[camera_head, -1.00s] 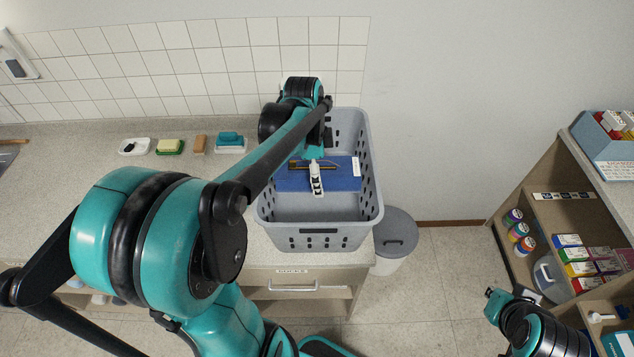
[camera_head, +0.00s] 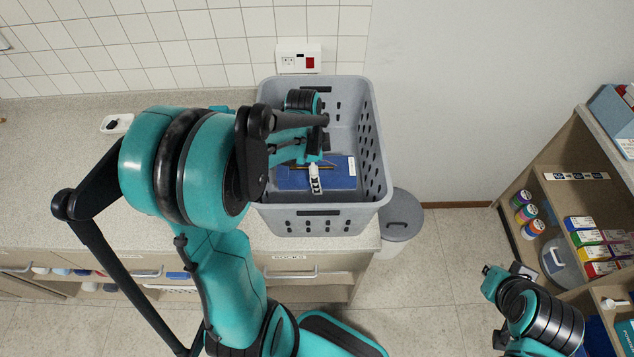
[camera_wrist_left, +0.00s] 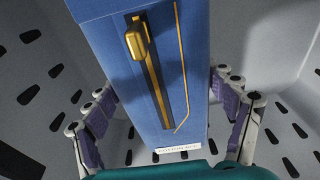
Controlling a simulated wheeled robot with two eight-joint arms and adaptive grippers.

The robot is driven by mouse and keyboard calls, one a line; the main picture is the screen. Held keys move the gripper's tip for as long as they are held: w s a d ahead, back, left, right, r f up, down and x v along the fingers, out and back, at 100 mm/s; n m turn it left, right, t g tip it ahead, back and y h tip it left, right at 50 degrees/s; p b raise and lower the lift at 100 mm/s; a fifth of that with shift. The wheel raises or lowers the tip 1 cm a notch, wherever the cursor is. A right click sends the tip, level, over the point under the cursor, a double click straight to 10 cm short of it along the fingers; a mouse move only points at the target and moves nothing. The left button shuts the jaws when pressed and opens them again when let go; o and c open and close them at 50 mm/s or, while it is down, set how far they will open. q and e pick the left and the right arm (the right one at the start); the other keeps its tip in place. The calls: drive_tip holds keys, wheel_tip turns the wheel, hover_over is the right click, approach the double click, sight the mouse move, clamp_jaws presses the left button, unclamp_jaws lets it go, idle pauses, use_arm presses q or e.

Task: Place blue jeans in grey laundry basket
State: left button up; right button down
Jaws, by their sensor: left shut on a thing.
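The blue jeans (camera_head: 335,176) are folded into a flat blue bundle inside the grey laundry basket (camera_head: 320,217). My left gripper (camera_head: 315,178) reaches down into the basket and is shut on them. In the left wrist view the jeans (camera_wrist_left: 120,75) stand between the purple-padded fingers, with a gold zip and a white label showing. The basket's perforated walls (camera_wrist_left: 35,100) surround them there. I cannot tell whether the jeans touch the basket floor. My right gripper (camera_head: 505,275) is at the lower right, away from the basket; its fingers are unclear.
The basket stands on the counter (camera_head: 60,180) against the tiled wall, below a socket panel (camera_head: 298,59). A grey lidded bin (camera_head: 400,222) stands on the floor beside the counter. A shelf unit (camera_head: 565,205) with boxes and coloured jars is at the right.

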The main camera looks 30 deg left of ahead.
use_arm(q)
wheel_tip(320, 180, down, 5)
drive_tip(key=shift+r+b, duration=0.1)
drive_tip(key=shift+b, duration=0.55)
drive_tip(key=shift+f, duration=0.2)
drive_tip(key=o, duration=1.4)
drive_tip(key=shift+f, duration=0.1)
drive_tip(key=shift+o, duration=0.2)
drive_tip(key=shift+r, duration=0.4)
drive_tip(key=r+p, duration=0.1)
drive_tip(key=r, duration=0.2)
drive_tip(key=r+p, duration=0.1)
drive_tip(key=r, duration=0.3)
drive_tip(key=a+r+p, duration=0.1)
drive_tip(key=r, duration=0.3)
drive_tip(key=shift+s+a+r, duration=0.1)
drive_tip(key=shift+s+r, duration=0.15)
drive_tip(key=shift+s, duration=0.15)
